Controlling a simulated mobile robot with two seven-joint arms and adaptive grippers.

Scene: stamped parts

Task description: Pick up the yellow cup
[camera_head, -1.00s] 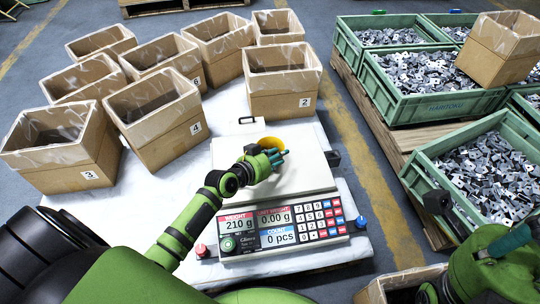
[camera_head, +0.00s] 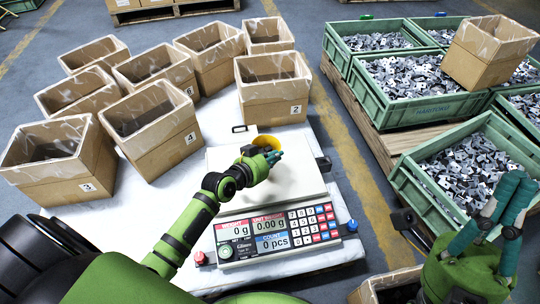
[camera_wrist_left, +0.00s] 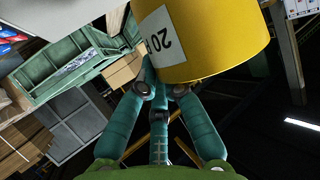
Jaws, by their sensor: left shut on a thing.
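The yellow cup (camera_head: 268,141) is mostly hidden behind my left gripper (camera_head: 274,157) in the head view, above the far part of the scale (camera_head: 295,178). In the left wrist view the cup (camera_wrist_left: 225,45) is large, with a white label marked 20. My left gripper's teal fingers (camera_wrist_left: 165,88) are shut on the cup's edge. The scale's weight display reads 0 g, and the count reads 0 pcs. My right gripper (camera_head: 522,180) is at the right, empty, with its fingers spread and pointing up.
Several open cardboard boxes (camera_head: 158,150) stand on the white table (camera_head: 140,215) left of and behind the scale. Green crates of metal parts (camera_head: 425,205) stand at the right. Another box (camera_head: 385,292) is at the bottom right, near my right arm.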

